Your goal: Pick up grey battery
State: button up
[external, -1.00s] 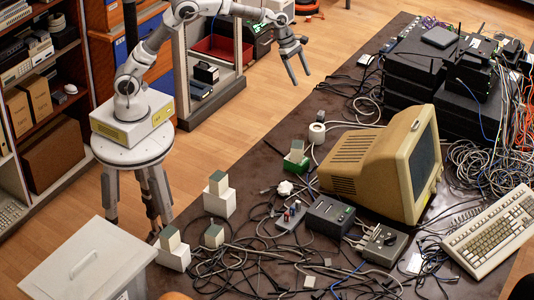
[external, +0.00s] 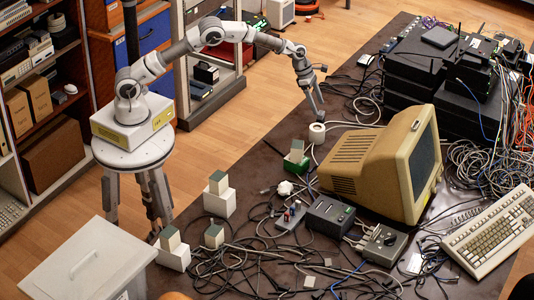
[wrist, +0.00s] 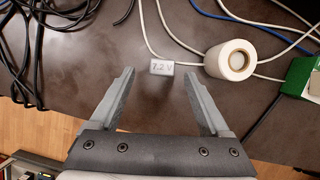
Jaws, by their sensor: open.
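A small light grey block marked "7.2 V" (wrist: 162,67), which looks like the grey battery, lies on the dark tabletop in the wrist view. I cannot make it out in the external view. My gripper (wrist: 159,77) is open and empty, with the block in line with the gap between its fingertips, just ahead of them. In the external view my gripper (external: 317,110) points down over the table's left edge, close to a white roll. The exact height above the table is hard to tell.
The white roll (wrist: 231,60) stands just right of the block. A green block (wrist: 302,75) is at the right edge. Loose cables (wrist: 180,32) run behind the block. The beige monitor (external: 350,165) stands nearby. Bare tabletop lies left of the block.

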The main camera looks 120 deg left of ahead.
aim_at(318, 117)
jog(key=b+x, duration=0.1)
jog(key=x, duration=0.4)
jog(key=shift+d+f, duration=0.1)
jog(key=shift+f, duration=0.35)
jog(key=shift+r, duration=0.1)
grip_shut()
